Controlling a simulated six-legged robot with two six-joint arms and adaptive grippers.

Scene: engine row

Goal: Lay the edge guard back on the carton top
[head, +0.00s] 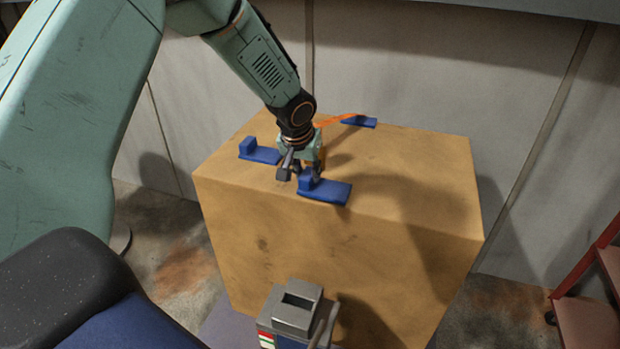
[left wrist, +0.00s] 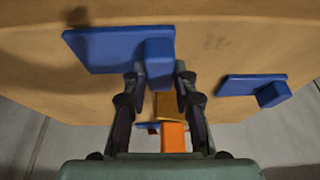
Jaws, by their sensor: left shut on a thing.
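A blue edge guard (head: 330,192) with a raised block at one end is at the near edge of the carton top (head: 410,165). My left gripper (head: 299,172) points down over the carton. In the left wrist view, its fingers (left wrist: 157,78) are closed on the block of this blue edge guard (left wrist: 105,50). The guard looks roughly flat over the top; I cannot tell whether it touches the cardboard. A second blue guard (head: 260,153) lies on the top at the left. A third blue guard (head: 358,122) is at the far edge, beside an orange strap (head: 338,119).
A grey device with a lever (head: 292,309) stands low in front of the carton. A grey panel wall (head: 420,75) is close behind. A red stepped frame (head: 595,285) is at the right. The right half of the carton top is clear.

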